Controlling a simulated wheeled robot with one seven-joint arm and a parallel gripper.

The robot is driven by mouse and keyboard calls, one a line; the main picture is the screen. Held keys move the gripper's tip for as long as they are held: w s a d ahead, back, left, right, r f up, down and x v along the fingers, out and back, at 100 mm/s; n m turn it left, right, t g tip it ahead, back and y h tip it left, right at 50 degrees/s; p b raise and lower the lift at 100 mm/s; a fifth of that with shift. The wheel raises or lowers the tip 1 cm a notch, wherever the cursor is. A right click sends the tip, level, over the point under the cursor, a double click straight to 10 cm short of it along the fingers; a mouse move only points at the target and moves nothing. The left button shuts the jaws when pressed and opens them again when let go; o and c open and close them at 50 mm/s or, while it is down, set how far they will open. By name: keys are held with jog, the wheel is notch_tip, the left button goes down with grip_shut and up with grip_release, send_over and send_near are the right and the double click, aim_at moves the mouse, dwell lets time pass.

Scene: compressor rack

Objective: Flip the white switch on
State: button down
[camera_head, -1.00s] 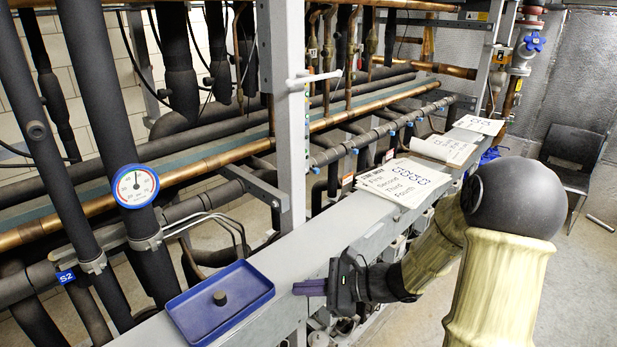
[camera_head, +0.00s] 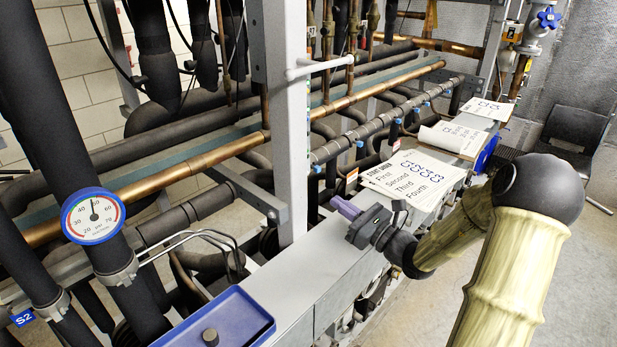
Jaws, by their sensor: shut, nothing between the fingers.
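I cannot pick out a white switch for certain. A pale rod-like fitting (camera_head: 320,67) sticks out to the right from the grey upright post; I cannot tell whether it is a switch. My gripper (camera_head: 343,206) has purple fingers, which are shut and empty. It appears over the grey beam, right of the post and lower in the picture than the pale fitting, with its fingers pointing up and left. The gap between the fingers and the beam is hard to judge.
A blue tray (camera_head: 262,322) with a dark knob-like piece (camera_head: 210,337) sits on the grey beam (camera_head: 318,262). Printed sheets (camera_head: 415,178) lie farther along it. A round gauge (camera_head: 93,216) is on a dark pipe at left. A black chair (camera_head: 575,130) stands at the far right.

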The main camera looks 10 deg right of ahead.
jog(key=shift+s+r, duration=0.1)
jog(key=shift+s, duration=0.1)
jog(key=shift+a, duration=0.1)
jog(key=p+x, duration=0.4)
jog(key=x, duration=0.6)
jog(key=shift+w, duration=0.1)
jog(key=shift+p, duration=0.3)
jog(key=shift+w, duration=0.1)
